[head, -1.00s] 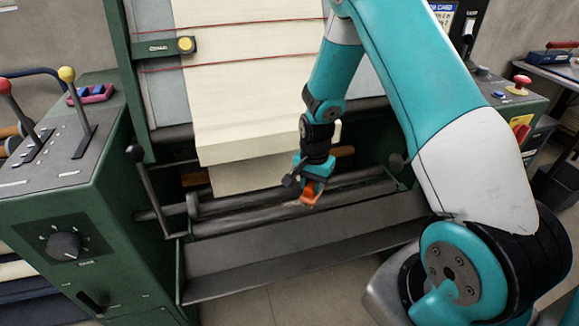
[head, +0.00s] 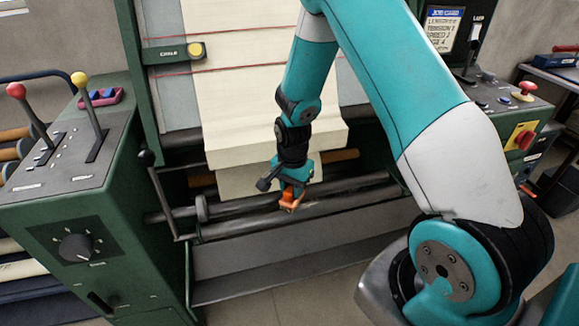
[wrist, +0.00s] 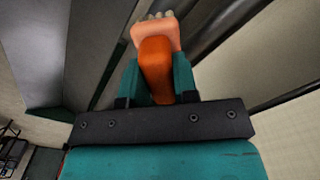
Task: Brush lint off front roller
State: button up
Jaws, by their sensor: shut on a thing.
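My gripper (head: 292,194) is shut on an orange-handled brush (head: 290,203) low at the front of the green machine. In the wrist view the brush's orange handle (wrist: 156,65) sits between the two teal fingers, with a paler head and light bristle tips beyond it. The front roller (head: 345,201) is a long dark metal bar running across the machine. The brush is at the roller, left of its middle; whether the bristles touch it I cannot tell. No lint can be made out at this size.
Cream cloth (head: 265,100) hangs folded just behind my gripper. A lever with a black knob (head: 146,158) stands at the roller's left end. A grey sloping tray (head: 290,250) lies below. Green control cabinets flank the machine, the left one (head: 85,215) with red and yellow levers.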

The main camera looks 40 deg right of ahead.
aim_at(291, 187)
jog(key=shift+a+r+p, duration=0.2)
jog(key=shift+r+p, duration=0.4)
jog(key=shift+r, duration=0.35)
jog(key=shift+r+p, duration=1.6)
jog(key=shift+r, duration=0.4)
jog(key=shift+f, duration=0.1)
